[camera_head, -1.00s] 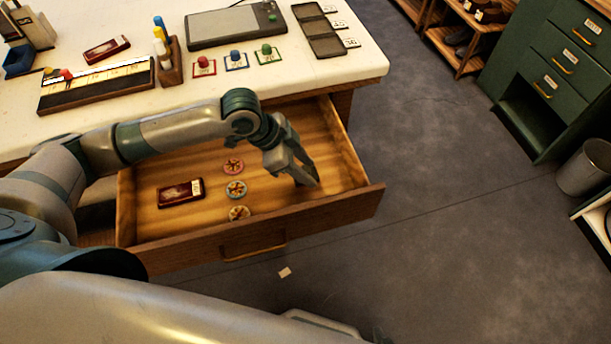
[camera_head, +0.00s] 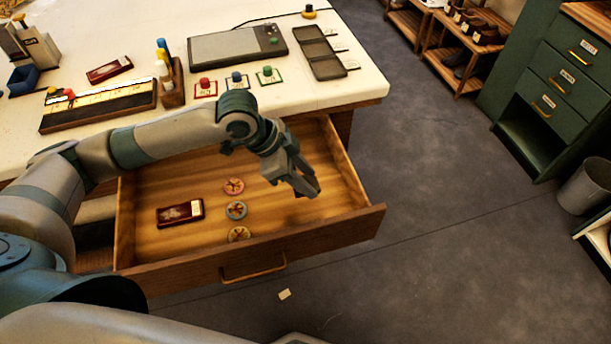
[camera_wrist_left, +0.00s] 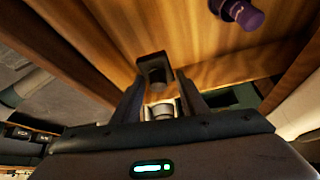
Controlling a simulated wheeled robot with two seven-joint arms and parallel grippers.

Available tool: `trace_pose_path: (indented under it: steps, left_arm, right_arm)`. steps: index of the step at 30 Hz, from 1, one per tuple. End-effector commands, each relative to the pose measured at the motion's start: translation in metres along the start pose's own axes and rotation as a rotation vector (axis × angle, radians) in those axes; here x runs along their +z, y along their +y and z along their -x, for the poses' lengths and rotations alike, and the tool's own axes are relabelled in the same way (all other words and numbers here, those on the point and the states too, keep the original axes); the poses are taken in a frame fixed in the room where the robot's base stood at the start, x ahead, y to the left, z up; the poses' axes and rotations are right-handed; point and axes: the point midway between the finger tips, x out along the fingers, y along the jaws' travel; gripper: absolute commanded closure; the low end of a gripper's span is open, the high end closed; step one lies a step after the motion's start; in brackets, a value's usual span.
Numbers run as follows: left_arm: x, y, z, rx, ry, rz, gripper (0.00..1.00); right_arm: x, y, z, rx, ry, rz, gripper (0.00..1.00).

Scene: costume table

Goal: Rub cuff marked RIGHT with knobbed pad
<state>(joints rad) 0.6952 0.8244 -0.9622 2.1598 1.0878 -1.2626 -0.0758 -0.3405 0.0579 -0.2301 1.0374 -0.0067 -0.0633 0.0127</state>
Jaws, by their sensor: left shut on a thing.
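My left gripper (camera_head: 306,186) is over the right part of the open drawer, its fingers pointing down. In the left wrist view its fingers (camera_wrist_left: 163,88) close around a small dark block (camera_wrist_left: 152,68) with a pale part below it; I cannot tell whether this is the knobbed pad. Three labelled squares with red (camera_head: 205,84), blue (camera_head: 236,78) and green (camera_head: 267,73) knobs stand on the table. A purple knob (camera_wrist_left: 242,12) shows in the left wrist view. I cannot make out a cuff marked RIGHT. My right gripper is not in view.
The wooden drawer (camera_head: 345,222) stands open below the white table (camera_head: 340,92). A grey tablet-like board (camera_head: 237,44) and a dark compartment tray (camera_head: 321,56) lie on the table.

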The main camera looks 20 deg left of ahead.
Motion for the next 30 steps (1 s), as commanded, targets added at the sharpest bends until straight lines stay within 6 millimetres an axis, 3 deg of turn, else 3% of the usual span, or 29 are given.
trace_pose_path:
  steps: [8,14,15,30]
  left_arm:
    - [-0.002,-0.004,0.006,-0.029,0.001,0.046,0.79]
    - [-0.008,-0.013,0.023,-0.112,0.003,0.188,0.79]
    - [-0.01,-0.017,0.029,-0.138,0.003,0.23,0.83]
    - [-0.031,-0.059,0.111,-0.499,0.005,0.857,0.83]
  right_arm:
    - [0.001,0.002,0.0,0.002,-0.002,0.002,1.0]
    - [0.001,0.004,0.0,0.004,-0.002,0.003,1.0]
    - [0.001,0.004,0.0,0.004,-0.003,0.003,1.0]
    - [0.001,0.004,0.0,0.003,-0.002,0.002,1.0]
